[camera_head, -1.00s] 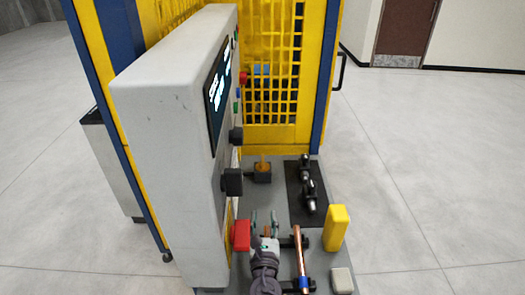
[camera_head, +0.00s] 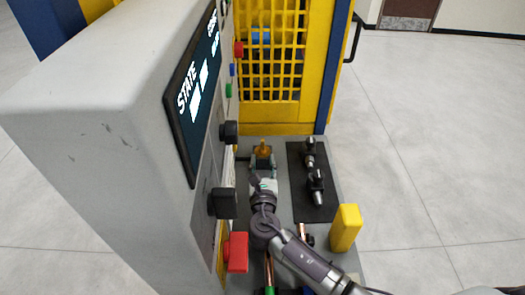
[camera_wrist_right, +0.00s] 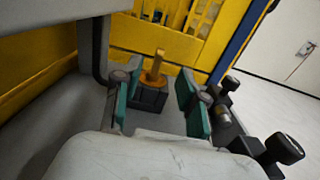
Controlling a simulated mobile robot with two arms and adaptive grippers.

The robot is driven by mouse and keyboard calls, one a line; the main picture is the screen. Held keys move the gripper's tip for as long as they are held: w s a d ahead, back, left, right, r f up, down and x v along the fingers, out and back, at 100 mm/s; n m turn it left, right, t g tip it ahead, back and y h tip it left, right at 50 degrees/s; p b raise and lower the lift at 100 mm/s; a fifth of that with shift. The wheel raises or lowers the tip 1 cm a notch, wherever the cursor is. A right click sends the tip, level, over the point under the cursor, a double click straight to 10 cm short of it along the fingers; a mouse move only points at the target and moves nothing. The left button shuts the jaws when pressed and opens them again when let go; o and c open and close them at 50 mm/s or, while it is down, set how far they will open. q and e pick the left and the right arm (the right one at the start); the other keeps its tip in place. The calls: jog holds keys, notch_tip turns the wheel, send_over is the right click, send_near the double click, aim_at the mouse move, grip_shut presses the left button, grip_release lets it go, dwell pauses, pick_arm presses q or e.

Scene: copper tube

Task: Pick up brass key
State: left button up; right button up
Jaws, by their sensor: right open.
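The brass key (camera_head: 263,147) stands upright in a small dark block (camera_head: 262,160) near the foot of the yellow frame. In the right wrist view the key (camera_wrist_right: 156,66) rises from the top of the dark block (camera_wrist_right: 149,94), ahead of and between the fingers. My right gripper (camera_head: 263,169) is open, with its teal finger pads (camera_wrist_right: 158,103) apart and nothing held between them. It is just short of the block, pointing at it. My left gripper is not in view.
The grey machine panel with its screen (camera_head: 195,90) and dark knobs (camera_head: 223,203) is close on the left. A black mat (camera_head: 312,203) with dark fittings lies right of my gripper. A yellow block (camera_head: 345,228) and a red block (camera_head: 236,252) stand nearer.

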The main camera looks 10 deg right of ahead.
aim_at(263, 141)
jog(key=w, duration=0.2)
jog(key=w+d+b, duration=0.1)
jog(key=w, duration=0.1)
jog(key=shift+w+f, duration=0.15)
jog(key=shift+f, duration=0.05)
jog(key=shift+w+d+r, duration=0.1)
jog(key=shift+w, duration=0.4)
jog(key=w+b, duration=0.1)
jog(key=w, duration=0.1)
jog(key=w+d+b, duration=0.1)
jog(key=w, duration=0.1)
jog(key=shift+w+b, duration=0.25)
jog(key=shift+b, duration=0.05)
jog(key=shift+s+r, duration=0.1)
jog(key=shift+r, duration=0.05)
jog(key=shift+c, duration=1.3)
grip_shut()
